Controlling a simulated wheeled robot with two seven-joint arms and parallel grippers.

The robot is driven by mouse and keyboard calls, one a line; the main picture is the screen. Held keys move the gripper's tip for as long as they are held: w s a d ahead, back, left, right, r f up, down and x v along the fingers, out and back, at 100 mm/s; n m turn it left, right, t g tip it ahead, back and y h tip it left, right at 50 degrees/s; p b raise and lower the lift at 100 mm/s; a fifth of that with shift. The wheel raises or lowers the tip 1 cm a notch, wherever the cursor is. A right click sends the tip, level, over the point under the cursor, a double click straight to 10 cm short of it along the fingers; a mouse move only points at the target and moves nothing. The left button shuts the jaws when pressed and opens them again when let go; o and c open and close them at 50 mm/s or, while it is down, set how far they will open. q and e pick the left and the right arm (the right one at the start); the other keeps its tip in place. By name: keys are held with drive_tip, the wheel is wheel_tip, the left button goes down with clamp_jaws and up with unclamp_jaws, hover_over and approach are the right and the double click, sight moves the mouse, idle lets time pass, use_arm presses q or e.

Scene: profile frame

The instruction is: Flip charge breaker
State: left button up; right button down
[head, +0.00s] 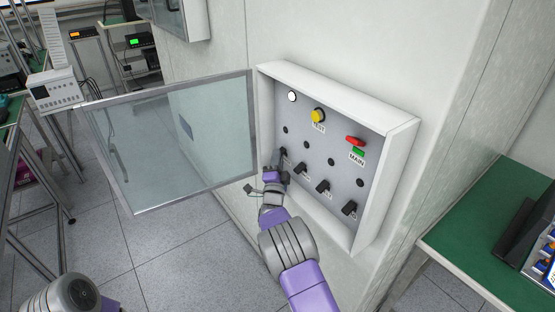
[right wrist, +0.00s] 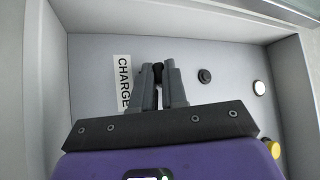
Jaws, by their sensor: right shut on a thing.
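The charge breaker (head: 283,153) is the leftmost black lever in the lower row of the open wall panel (head: 345,165). In the right wrist view its black lever (right wrist: 158,70) stands between my fingers, beside the white CHARGE label (right wrist: 124,82). My right gripper (head: 275,170) is at the panel's lower left and is shut on this lever; its fingers also show in the right wrist view (right wrist: 160,80). The fingers hide part of the lever, and I cannot tell its switch position. My left gripper is out of view.
A glass door (head: 180,140) stands open to the left of the panel. More black levers (head: 323,186) follow to the right. Above are a white lamp (head: 292,96), a yellow TEST knob (head: 318,115) and a red MAIN handle (head: 354,140). A green-topped bench (head: 490,215) is at right.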

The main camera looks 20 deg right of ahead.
drive_tip(key=shift+r+m, duration=0.1)
drive_tip(key=shift+m, duration=0.2)
drive_tip(key=shift+r+m+g+y+p, duration=0.45)
drive_tip(key=shift+r+m+g+p, duration=0.3)
drive_tip(key=shift+m+g+p, duration=0.35)
drive_tip(key=shift+r+m+g+y+p, duration=0.5)
drive_tip(key=shift+r+m+g+p, duration=0.3)
drive_tip(key=shift+m+g, duration=0.55)
drive_tip(key=shift+r+m+g+y+p, duration=0.45)
drive_tip(key=shift+r+m+g+p, duration=0.2)
drive_tip(key=shift+m+g+p, duration=0.6)
drive_tip(key=c, duration=1.4)
unclamp_jaws()
drive_tip(key=shift+c, duration=0.2)
drive_tip(key=shift+s, duration=0.1)
